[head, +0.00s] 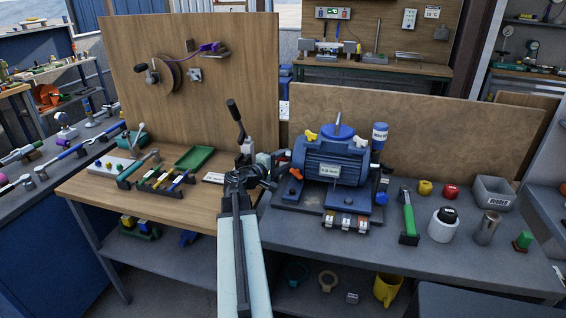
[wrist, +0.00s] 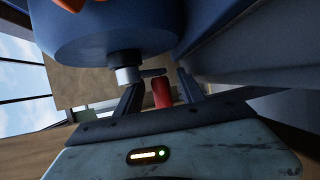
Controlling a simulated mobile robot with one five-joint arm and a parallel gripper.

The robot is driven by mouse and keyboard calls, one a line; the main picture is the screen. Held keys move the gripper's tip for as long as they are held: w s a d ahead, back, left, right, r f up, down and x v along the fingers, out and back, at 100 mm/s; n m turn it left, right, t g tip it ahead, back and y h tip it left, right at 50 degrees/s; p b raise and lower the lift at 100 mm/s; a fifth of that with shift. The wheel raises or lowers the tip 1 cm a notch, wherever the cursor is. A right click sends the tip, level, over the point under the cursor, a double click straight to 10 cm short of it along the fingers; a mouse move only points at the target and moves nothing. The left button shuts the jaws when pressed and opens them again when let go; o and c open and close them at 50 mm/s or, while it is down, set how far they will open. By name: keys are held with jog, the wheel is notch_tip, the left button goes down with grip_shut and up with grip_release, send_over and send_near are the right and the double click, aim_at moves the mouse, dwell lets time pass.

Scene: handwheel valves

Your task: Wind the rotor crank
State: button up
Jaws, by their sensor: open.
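The blue motor (head: 335,163) stands on a dark base on the grey bench. In the wrist view its rounded blue end (wrist: 105,35) fills the top, with a short metal shaft (wrist: 128,75) sticking out. A dark crank arm (wrist: 152,72) reaches from the shaft toward a red grip (wrist: 162,93). My gripper (head: 265,178) is at the left end of the motor. In the wrist view my gripper (wrist: 160,88) is open, with the red grip between its fingers, nearer the right one. I cannot tell whether they touch. In the head view I cannot make out the crank.
A black-handled lever (head: 236,112) rises just behind my gripper. A wooden panel with a wheel (head: 170,76) stands at the back left. A green tray (head: 195,157) and tools lie left. A green-handled tool (head: 409,218) and a white jar (head: 442,226) stand right.

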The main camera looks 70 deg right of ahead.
jog(key=p+v, duration=0.1)
jog(key=v, duration=0.6)
jog(key=shift+a, duration=0.4)
